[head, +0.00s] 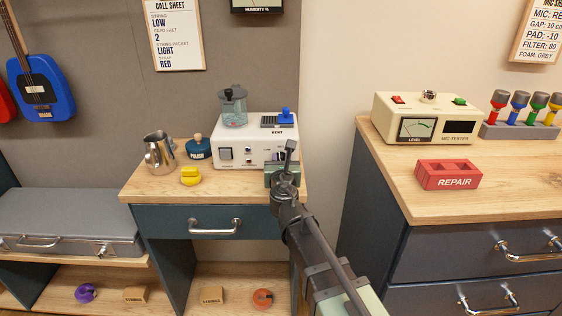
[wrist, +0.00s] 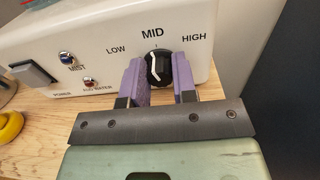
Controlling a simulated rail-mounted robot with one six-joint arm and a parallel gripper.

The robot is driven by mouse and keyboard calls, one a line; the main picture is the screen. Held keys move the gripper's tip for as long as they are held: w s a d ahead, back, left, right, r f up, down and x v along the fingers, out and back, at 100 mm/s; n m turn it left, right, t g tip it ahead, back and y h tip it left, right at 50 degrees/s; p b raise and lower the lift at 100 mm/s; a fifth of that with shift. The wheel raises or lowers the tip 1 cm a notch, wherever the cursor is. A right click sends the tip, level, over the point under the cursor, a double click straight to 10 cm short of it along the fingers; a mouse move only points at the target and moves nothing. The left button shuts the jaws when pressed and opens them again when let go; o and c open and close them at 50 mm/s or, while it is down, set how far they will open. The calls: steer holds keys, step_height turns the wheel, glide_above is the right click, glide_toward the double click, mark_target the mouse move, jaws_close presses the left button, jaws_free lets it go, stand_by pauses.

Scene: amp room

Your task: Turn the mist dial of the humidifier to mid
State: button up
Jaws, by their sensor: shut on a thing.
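The humidifier is a white box (head: 235,152) at the back of the small wooden desk, with a clear tank (head: 233,108) on top. In the wrist view its mist dial is a black knob (wrist: 159,69) below the printed words LOW, MID and HIGH. A white line shows on the knob's upper left part; its exact setting is hard to tell. My gripper (wrist: 159,85) is shut on the dial, with a purple finger on each side. In the head view my gripper (head: 282,171) is at the box's front right and hides the dial.
A metal jug (head: 159,153), a dark blue pot (head: 198,148) and a yellow object (head: 190,176) stand on the desk. A dark cabinet (head: 372,190) is to the right.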

steer(key=shift+m, duration=1)
steer(key=o, duration=0.9)
steer(key=shift+o, duration=0.2)
steer(key=shift+s, duration=0.15)
steer(key=s+d, duration=0.1)
steer(key=s, duration=0.9)
steer(key=shift+s, duration=0.3)
